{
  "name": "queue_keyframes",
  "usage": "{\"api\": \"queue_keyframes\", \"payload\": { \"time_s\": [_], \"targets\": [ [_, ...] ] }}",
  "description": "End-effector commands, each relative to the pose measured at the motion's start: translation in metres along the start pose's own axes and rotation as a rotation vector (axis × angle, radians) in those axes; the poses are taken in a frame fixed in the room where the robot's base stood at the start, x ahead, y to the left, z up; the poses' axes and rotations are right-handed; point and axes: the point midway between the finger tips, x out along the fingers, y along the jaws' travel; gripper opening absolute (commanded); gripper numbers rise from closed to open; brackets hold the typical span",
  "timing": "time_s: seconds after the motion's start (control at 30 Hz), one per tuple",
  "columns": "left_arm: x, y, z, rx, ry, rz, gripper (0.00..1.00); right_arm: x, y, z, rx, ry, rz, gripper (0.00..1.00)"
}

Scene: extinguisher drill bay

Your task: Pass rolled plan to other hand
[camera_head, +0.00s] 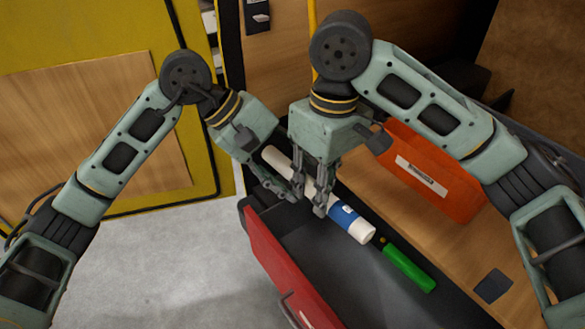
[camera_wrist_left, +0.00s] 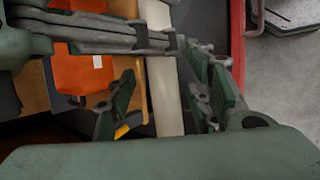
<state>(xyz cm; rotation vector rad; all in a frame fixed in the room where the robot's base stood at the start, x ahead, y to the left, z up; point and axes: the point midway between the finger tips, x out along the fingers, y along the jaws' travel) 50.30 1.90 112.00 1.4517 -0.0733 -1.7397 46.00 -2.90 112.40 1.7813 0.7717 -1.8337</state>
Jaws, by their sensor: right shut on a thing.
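The rolled plan (camera_head: 361,231) is a white tube with a blue label, slanting over the open drawer in the head view. My right gripper (camera_head: 320,200) is shut on it near its middle. My left gripper (camera_head: 292,188) is beside the right one, toward the tube's upper-left end. In the left wrist view the tube (camera_wrist_left: 165,100) runs between my left gripper's spread fingers (camera_wrist_left: 162,102), with gaps at both sides. The right gripper's fingers (camera_wrist_left: 165,42) cross the tube just beyond. The tube's part behind the right fingers is hidden.
The dark drawer with a red front (camera_head: 283,262) is open below. An orange bin (camera_head: 440,190) stands on the wooden top (camera_head: 455,245). The grey floor (camera_head: 185,265) at left is clear.

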Motion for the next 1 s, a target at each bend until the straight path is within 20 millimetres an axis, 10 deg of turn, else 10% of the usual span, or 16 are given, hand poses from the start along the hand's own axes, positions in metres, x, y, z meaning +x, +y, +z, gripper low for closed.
{"api": "queue_keyframes", "payload": {
  "time_s": [0.6, 1.0],
  "targets": [
    [-0.099, 0.0, -0.001, -0.001, 0.004, -0.001, 0.47, -0.001, 0.001, 0.0, 0.003, 0.001, 0.002, 0.0],
    [-0.118, -0.001, 0.0, -0.001, 0.001, -0.003, 0.47, -0.001, 0.001, 0.0, 0.089, 0.007, 0.001, 0.0]
  ]
}}
